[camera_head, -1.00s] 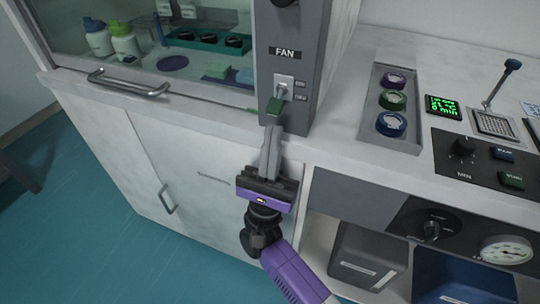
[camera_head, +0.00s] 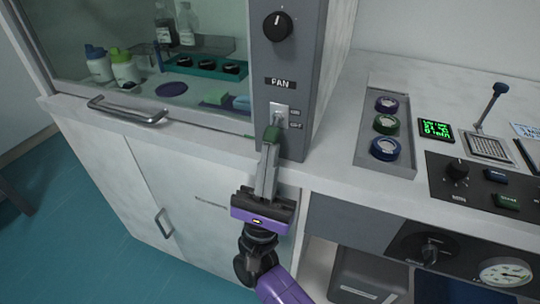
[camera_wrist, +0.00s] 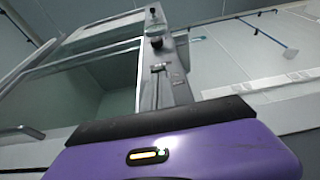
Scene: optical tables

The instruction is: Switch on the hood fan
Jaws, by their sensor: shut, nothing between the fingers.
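The fan switch (camera_head: 280,112) is a small toggle on a light plate, under the FAN label (camera_head: 281,83) on the hood's grey control post (camera_head: 297,60). Two small labels sit to its right. The lever's position is too small to read. In the wrist view the grey post (camera_wrist: 178,85) rises beyond my purple gripper body, and the fingertips are hidden.
A black knob (camera_head: 278,26) sits above the switch. The hood's glass sash (camera_head: 150,50) and handle (camera_head: 128,117) are to the left. A tray (camera_head: 384,160) with three coloured round items lies right on the counter (camera_head: 345,125), beside a green display (camera_head: 436,129).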

